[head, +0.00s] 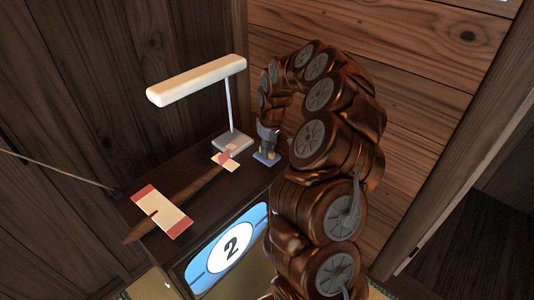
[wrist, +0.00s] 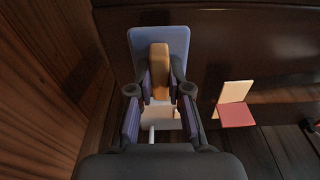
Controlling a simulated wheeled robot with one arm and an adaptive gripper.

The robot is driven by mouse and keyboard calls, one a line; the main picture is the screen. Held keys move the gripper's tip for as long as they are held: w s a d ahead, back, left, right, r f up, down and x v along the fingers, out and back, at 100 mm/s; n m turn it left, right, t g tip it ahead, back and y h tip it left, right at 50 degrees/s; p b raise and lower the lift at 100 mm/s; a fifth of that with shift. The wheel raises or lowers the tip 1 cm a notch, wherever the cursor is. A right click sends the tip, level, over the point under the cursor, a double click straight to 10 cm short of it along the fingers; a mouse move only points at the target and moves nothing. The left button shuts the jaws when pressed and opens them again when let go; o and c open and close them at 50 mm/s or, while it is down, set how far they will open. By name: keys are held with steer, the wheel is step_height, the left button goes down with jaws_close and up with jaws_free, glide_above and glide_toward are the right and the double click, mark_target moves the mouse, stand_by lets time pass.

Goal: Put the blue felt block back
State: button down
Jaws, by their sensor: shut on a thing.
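The blue felt block (head: 267,158) is a flat blue pad at the back right of the dark cabinet top (head: 190,168). In the wrist view the blue felt block (wrist: 143,40) has a tan grip piece on it, between the fingers. My gripper (head: 268,135) comes down over it from above. In the wrist view my gripper (wrist: 160,85) is shut on the tan piece. I cannot tell whether the pad touches the cabinet top.
A white lamp (head: 232,141) stands just left of the block, its long head above. A model plane (head: 165,212) with cream and red wings and tail lies across the cabinet top. The cabinet front has a screen (head: 228,250) showing a 2. Wooden walls stand close behind.

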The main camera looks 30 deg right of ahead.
steer(key=shift+w+d+f, duration=0.15)
steer(key=shift+w+d, duration=0.1)
steer(key=shift+w, duration=0.4)
steer(key=shift+f+p, duration=0.5)
steer(key=shift+f, duration=1.2)
steer(key=c, duration=1.1)
jaws_free()
